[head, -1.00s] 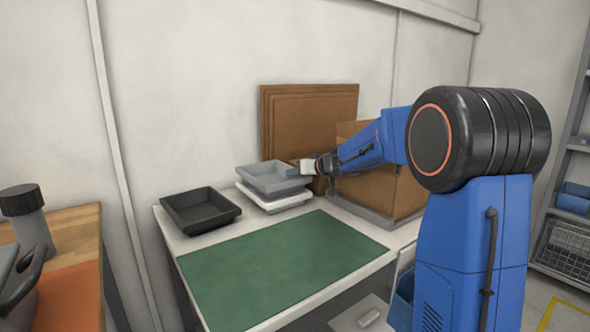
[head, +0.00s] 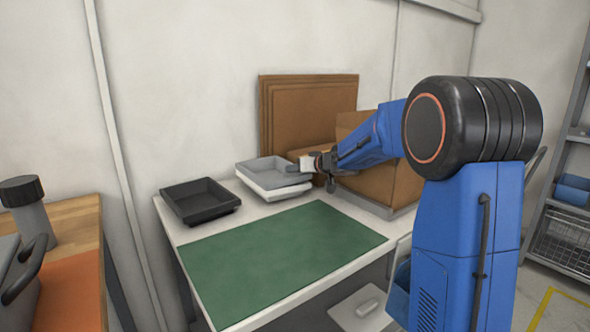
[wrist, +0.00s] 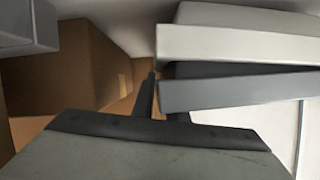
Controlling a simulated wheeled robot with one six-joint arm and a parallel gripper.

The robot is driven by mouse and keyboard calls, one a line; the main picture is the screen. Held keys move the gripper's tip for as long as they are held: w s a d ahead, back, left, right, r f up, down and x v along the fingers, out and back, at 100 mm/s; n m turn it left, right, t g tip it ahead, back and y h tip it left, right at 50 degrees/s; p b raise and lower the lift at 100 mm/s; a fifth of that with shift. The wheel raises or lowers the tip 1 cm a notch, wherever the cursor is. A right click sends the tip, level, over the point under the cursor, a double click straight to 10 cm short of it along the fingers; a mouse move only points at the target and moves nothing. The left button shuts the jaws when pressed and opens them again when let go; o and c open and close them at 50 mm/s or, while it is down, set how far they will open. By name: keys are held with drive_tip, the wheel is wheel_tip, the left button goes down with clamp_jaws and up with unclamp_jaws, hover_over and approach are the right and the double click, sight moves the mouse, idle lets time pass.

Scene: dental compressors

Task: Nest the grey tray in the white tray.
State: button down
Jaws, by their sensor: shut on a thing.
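The grey tray (head: 266,168) sits low over the white tray (head: 276,194) at the back of the table, with a white strip showing below the grey one. My gripper (head: 297,167) is shut on the grey tray's right edge. In the wrist view the grey tray (wrist: 240,91) and the white tray (wrist: 240,45) lie close, with a dark, narrowing gap between their edges, so the grey one looks slightly tilted against the white. The gripper fingers (wrist: 155,98) are partly hidden there. Whether the grey tray's base touches the white tray is hidden.
A black tray (head: 201,202) stands left of the white tray. A green mat (head: 280,258) covers the front of the table. A cardboard box (head: 385,182) stands close to my gripper on the right, and brown boards (head: 310,115) lean on the wall behind.

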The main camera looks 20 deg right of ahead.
drive_tip(key=shift+a+f, duration=0.1)
drive_tip(key=shift+f, duration=0.5)
drive_tip(key=c, duration=1.7)
unclamp_jaws()
drive_tip(key=shift+f, duration=0.1)
drive_tip(key=shift+r, duration=0.2)
drive_tip(key=shift+s+r, duration=0.15)
drive_tip(key=v, duration=1.7)
drive_tip(key=shift+r, duration=0.1)
